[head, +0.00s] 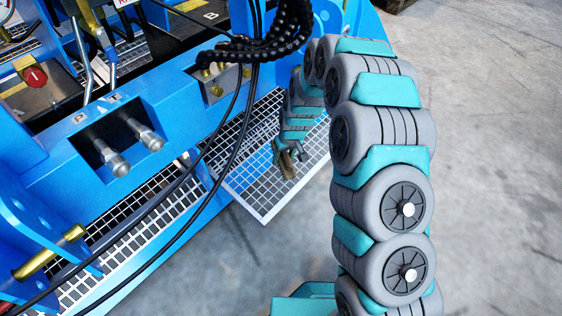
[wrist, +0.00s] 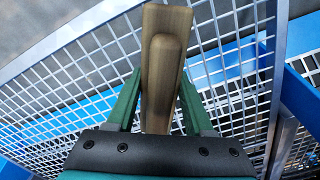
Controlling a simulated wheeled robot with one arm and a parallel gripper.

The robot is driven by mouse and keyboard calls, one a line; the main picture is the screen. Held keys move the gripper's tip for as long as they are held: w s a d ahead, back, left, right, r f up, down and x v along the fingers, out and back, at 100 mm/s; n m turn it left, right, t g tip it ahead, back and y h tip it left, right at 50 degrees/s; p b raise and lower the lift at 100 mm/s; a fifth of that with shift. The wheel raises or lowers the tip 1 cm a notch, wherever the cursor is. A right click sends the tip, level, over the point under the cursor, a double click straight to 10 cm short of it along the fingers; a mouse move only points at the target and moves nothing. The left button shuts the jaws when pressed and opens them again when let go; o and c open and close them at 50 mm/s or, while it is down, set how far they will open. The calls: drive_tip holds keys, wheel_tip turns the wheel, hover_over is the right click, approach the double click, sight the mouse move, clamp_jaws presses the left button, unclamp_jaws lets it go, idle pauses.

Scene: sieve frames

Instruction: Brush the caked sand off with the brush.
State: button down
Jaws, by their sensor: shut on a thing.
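My gripper (head: 284,149) is shut on the brush (head: 288,167), a brown wooden piece that hangs below the fingers. In the wrist view the brush (wrist: 166,45) sits between the green fingers of my gripper (wrist: 160,88); its bristles are hidden. A sieve frame (head: 262,212) with a pale rim and square mesh lies below the brush in the head view. The mesh (wrist: 62,88) fills much of the wrist view behind the brush. I cannot tell whether the brush touches it. I cannot make out any caked sand on the mesh.
A blue machine (head: 60,150) with hose fittings (head: 135,150) stands at the left. Black hoses (head: 228,135) run down across the mesh. Another mesh panel (head: 150,225) lies to the left. Bare concrete floor (head: 490,150) is open at the right.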

drive_tip(key=shift+d+r, duration=0.15)
drive_tip(key=shift+r, duration=0.4)
drive_tip(key=shift+d+r, duration=0.15)
drive_tip(key=shift+r, duration=0.35)
drive_tip(key=shift+r, duration=0.1)
drive_tip(key=shift+s+d+r+p, duration=0.15)
drive_tip(key=shift+r+p, duration=0.1)
drive_tip(key=shift+r, duration=0.45)
drive_tip(key=shift+s+d+r+p, duration=0.1)
drive_tip(key=shift+r+p, duration=0.15)
drive_tip(key=shift+r, duration=0.45)
